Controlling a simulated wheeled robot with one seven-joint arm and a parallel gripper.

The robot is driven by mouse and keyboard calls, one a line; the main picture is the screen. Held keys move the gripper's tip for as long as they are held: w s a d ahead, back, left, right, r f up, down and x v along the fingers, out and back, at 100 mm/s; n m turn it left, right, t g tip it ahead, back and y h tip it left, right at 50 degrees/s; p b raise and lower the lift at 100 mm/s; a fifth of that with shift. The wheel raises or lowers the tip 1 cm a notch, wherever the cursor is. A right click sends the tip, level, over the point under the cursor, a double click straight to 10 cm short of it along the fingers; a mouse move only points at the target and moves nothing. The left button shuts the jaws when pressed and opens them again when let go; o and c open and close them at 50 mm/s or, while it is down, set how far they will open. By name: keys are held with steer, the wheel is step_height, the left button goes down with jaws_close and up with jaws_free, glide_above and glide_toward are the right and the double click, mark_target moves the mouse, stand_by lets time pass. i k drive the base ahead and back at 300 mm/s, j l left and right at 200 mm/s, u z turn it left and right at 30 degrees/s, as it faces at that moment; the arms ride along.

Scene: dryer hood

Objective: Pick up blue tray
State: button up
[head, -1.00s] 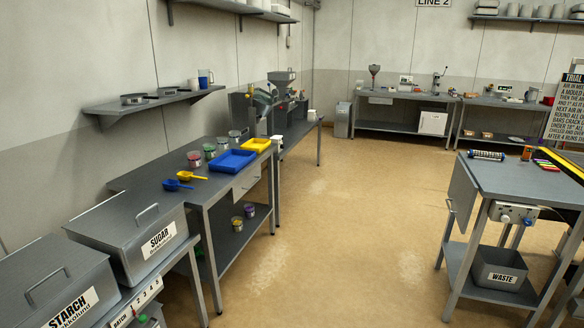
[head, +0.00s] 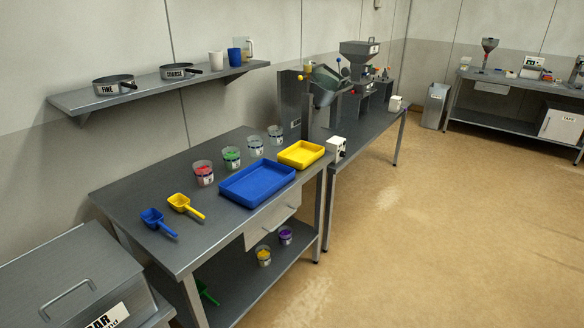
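The blue tray (head: 258,184) is a shallow rectangular tray lying flat on the grey metal workbench (head: 128,193), near the front edge above a drawer. It looks empty. A yellow tray (head: 301,154) of similar shape lies just behind it to the right. Clear cups stand along its far left side, the nearest with red contents (head: 203,173). My gripper is not in view, and nothing touches the tray from above.
A blue scoop (head: 157,222) and a yellow scoop (head: 184,206) lie left of the tray. A wall shelf (head: 150,90) holds sieves and mugs above. A white box (head: 336,147) stands beyond the yellow tray. The floor (head: 400,240) right of the bench is clear.

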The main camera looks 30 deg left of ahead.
mark_target(251, 186)
steer(key=i+j+u, duration=0.1)
steer(key=i+u, duration=0.2)
steer(key=i, duration=0.3)
steer(key=i+u, duration=0.3)
steer(key=i, duration=0.25)
steer(key=i+l+u, duration=0.25)
steer(key=i, duration=0.3)
steer(key=i+u, duration=0.7)
steer(key=i+l+u, duration=0.3)
steer(key=i+u, duration=0.1)
steer(key=u, duration=0.4)
steer(key=l+u, duration=0.15)
steer(key=u, duration=0.35)
steer(key=i+l+u, duration=0.1)
steer(key=u, duration=0.4)
steer(key=l+u, duration=0.15)
steer(key=u, duration=0.35)
steer(key=l+u, duration=0.15)
steer(key=u, duration=0.3)
steer(key=l+u, duration=0.2)
steer(key=u, duration=0.25)
steer(key=l+u, duration=0.2)
steer(key=u, duration=0.25)
steer(key=l+u, duration=0.25)
steer(key=u, duration=0.2)
steer(key=l+u, duration=0.2)
steer(key=u, duration=0.25)
